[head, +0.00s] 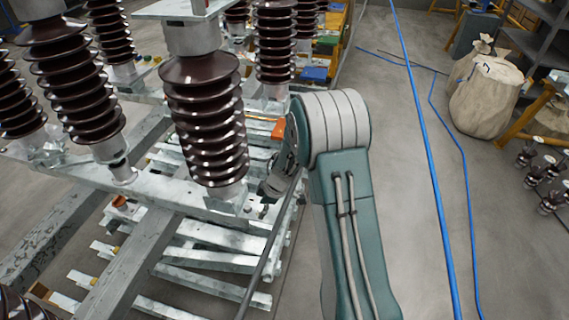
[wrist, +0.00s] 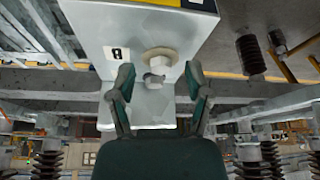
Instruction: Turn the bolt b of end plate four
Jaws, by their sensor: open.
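In the wrist view a pale metal end plate (wrist: 135,30) fills the top middle, with a small black-and-white label (wrist: 116,53) too small to read. A bolt (wrist: 160,62) with a round washer or base stands out from it. My gripper (wrist: 159,72) is open, its two dark fingers on the left and right of the bolt with gaps on both sides. I cannot tell how far the fingertips are from the plate. In the head view my gripper (head: 275,187) is small and partly hidden beside the foot of a brown ribbed insulator (head: 207,120); the bolt cannot be made out there.
Several brown insulators stand on a galvanized steel frame (head: 190,195). Blue lines (head: 425,140) run along the clear grey floor on the right. Pale sacks (head: 487,95) and a shelf (head: 535,45) stand farther right. A yellow strip (wrist: 150,3) edges the plate.

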